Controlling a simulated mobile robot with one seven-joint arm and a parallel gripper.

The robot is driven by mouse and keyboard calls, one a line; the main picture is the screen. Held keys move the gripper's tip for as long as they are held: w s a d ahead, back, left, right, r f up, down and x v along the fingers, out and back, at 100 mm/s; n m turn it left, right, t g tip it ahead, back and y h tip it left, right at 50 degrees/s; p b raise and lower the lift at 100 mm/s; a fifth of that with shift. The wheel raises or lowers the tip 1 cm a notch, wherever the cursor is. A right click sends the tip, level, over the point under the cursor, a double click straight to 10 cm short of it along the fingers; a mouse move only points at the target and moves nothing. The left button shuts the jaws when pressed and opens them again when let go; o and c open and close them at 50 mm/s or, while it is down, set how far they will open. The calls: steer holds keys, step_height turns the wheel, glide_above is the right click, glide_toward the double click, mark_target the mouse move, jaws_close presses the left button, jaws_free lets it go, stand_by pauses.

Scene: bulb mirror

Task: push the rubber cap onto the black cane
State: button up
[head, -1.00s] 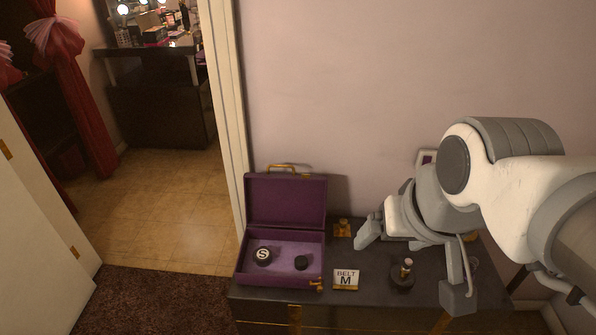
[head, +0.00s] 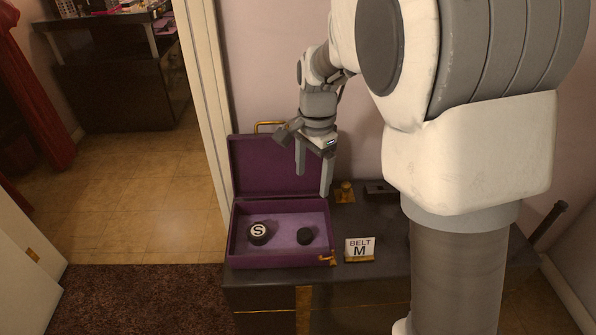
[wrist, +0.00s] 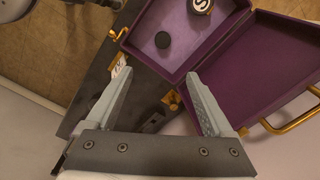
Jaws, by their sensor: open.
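A plain small black round piece (head: 305,236), which looks like the rubber cap, lies in the open purple case; it also shows in the wrist view (wrist: 162,40). A larger black disc marked S (head: 258,233) lies to its left. My gripper (head: 313,183) is open and empty, above the case and toward its hinge side, fingers pointing down. In the wrist view, the fingers (wrist: 158,76) are spread apart, with the small piece beyond the tips. A dark rod (head: 547,223) slants at the right end of the table, perhaps the black cane; my arm hides much around it.
The case (head: 232,232) has its lid raised at the back. A BELT M card (head: 360,250) stands right of it. A brass piece (head: 344,192) and a dark block (head: 380,188) sit behind on the dark table (head: 255,285). A wall is close behind.

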step_height(320, 180, down, 3)
steer(key=w, duration=0.1)
steer(key=b, duration=0.5)
glide_above(305, 233)
steer(key=shift+m, duration=0.3)
step_height(305, 233, down, 12)
steer(key=shift+d+r, duration=0.15)
steer(key=f+b, duration=0.1)
steer(key=f, duration=0.1)
steer(key=f+b, duration=0.1)
steer(key=f, duration=0.2)
steer(key=shift+s+a+f, duration=0.1)
steer(key=shift+a, duration=0.1)
jaws_close()
